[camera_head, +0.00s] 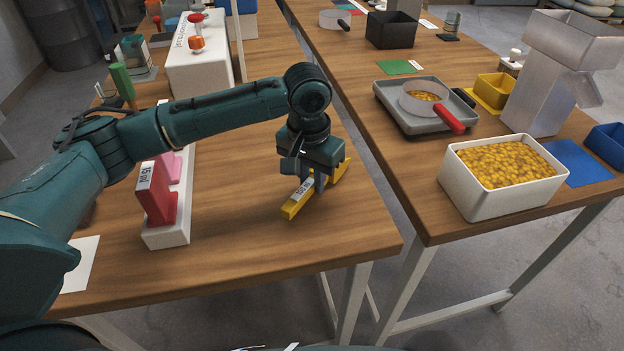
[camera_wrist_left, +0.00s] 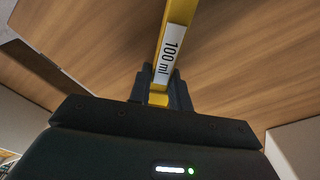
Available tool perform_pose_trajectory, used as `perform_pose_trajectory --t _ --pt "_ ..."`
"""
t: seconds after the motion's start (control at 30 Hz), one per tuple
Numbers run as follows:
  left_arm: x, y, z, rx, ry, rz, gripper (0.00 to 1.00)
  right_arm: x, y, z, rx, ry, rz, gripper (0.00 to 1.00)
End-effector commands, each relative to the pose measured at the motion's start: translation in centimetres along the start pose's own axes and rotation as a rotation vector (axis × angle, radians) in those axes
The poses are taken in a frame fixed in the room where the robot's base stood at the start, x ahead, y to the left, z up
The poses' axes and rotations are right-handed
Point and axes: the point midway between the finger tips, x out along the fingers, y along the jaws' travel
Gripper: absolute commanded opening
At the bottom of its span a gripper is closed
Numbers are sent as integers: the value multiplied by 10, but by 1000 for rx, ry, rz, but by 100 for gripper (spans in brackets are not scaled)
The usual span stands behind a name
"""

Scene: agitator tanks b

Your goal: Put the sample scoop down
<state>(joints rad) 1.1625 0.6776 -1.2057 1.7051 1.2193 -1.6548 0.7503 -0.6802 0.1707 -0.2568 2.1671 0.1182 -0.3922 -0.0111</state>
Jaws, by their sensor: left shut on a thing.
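My left gripper (camera_head: 319,184) is shut on a yellow scoop (camera_head: 293,208) with a white label on its handle. The label reads "100 ml" on the scoop in the left wrist view (camera_wrist_left: 178,18), where the handle runs up from between the fingers (camera_wrist_left: 160,88). The gripper points down over the near right part of the left table (camera_head: 260,260). The scoop is low over the wood; I cannot tell whether it touches. A white rack (camera_head: 167,237) to the left holds a red scoop (camera_head: 155,195) marked "15 ml" and a pink one (camera_head: 173,166). My right gripper is out of view.
Bare wood surrounds the held scoop. A gap separates this table from the right one, which bears a white tub (camera_head: 470,205) of yellow grains, a scale (camera_head: 400,118) with a red-handled pan, and a clear hopper (camera_head: 540,85). A white paper (camera_head: 80,265) lies at left.

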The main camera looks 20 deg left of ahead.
Motion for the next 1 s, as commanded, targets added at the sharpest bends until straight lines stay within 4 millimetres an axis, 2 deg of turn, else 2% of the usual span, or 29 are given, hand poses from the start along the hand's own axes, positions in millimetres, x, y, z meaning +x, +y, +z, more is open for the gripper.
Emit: perform_pose_trajectory --t 0.4,0.43,0.67,1.0 --pt "5 0 0 0 1 0 0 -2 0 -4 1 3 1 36" --pt "6 0 1 0 0 0 21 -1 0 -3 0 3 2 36" --pt "6 0 0 0 1 0 40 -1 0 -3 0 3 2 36" --pt "2 0 0 0 3 0 41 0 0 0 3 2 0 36"
